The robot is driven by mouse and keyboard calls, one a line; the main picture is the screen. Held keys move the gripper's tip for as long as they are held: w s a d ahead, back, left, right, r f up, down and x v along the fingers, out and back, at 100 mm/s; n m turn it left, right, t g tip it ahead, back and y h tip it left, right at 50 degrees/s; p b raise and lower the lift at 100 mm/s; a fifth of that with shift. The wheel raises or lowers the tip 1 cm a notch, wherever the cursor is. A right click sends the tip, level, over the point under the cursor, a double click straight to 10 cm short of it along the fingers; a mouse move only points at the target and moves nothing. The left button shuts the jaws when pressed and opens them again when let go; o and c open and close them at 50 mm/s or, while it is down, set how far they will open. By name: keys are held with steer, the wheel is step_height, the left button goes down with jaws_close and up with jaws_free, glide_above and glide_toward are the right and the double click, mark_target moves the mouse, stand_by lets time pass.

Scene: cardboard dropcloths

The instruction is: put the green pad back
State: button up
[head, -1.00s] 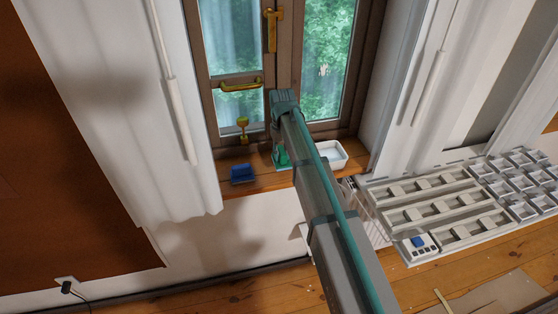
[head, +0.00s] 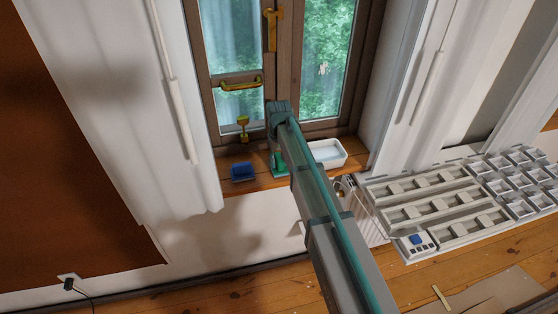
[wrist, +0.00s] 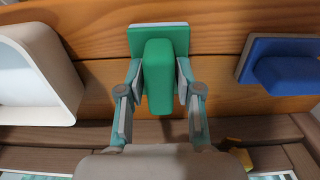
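The green pad (wrist: 166,75) is a flat plate with a raised green block, seen from above in the wrist view. In the head view the pad (head: 279,169) is at the windowsill (head: 220,188), between the blue pad (head: 243,172) and the white tray (head: 329,153), partly hidden by my arm. My gripper (wrist: 161,80) points down with one finger on each side of the green block, and the fingertips appear to touch it. The pad looks on or very close to the sill. Its underside is hidden.
The white tray stands left of the pad and the blue pad (wrist: 285,65) lies right in the wrist view. The window with brass handles (head: 241,84) rises behind the sill. A grey compartment rack (head: 440,200) lies at the right. Curtains flank the window.

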mark_target(279, 158)
steer(key=shift+o, duration=0.8)
steer(key=shift+r, duration=0.1)
step_height(279, 158, up, 12)
steer(key=b, duration=0.2)
